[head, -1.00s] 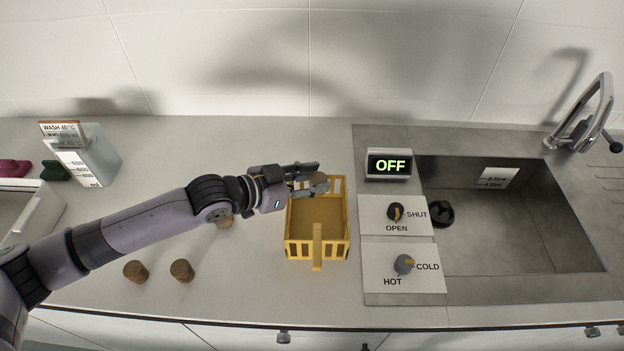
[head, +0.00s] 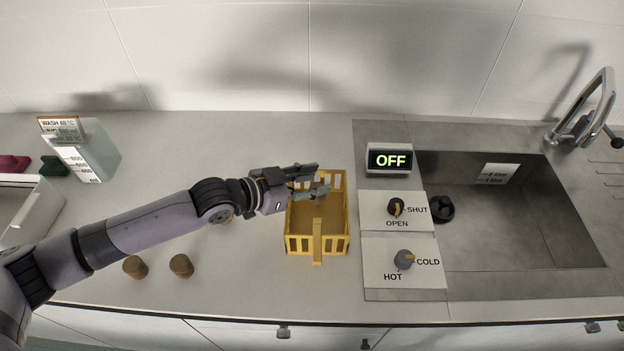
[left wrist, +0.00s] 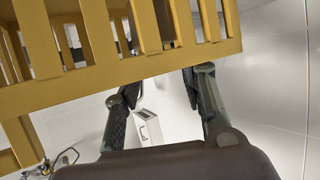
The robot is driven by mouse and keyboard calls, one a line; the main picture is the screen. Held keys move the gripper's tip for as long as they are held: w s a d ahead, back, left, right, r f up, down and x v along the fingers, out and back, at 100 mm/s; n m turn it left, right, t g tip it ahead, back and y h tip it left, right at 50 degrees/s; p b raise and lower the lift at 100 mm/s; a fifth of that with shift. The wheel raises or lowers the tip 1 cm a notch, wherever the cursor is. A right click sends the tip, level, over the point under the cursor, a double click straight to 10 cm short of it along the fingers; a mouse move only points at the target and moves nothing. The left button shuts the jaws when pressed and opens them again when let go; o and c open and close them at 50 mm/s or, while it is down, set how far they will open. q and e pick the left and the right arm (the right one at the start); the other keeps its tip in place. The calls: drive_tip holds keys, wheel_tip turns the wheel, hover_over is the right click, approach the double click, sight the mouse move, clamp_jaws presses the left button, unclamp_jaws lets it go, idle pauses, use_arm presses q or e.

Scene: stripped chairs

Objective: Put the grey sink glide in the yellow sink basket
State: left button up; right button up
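The yellow basket (head: 317,247) stands on the counter left of the sink, with slatted sides and an upright handle. My left gripper (head: 320,178) is over its back left part, its fingers apart and nothing seen between them. In the left wrist view the basket's slatted wall (left wrist: 120,68) crosses the top, and the two fingers of my gripper (left wrist: 162,87) are spread below it. I cannot make out a grey glide in either view now; part of the basket's inside is hidden by the gripper. My right gripper is not in view.
Two brown round pieces (head: 135,267) (head: 181,266) stand on the counter below my arm; another is mostly hidden behind it. A measuring container (head: 92,155) stands at left. Knob panels, an OFF display (head: 390,160) and the sink (head: 510,215) lie right.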

use_arm(q)
drive_tip(key=shift+r, duration=0.2)
drive_tip(key=b+v, duration=0.2)
drive_tip(key=v, duration=1)
drive_tip(key=shift+r, duration=0.4)
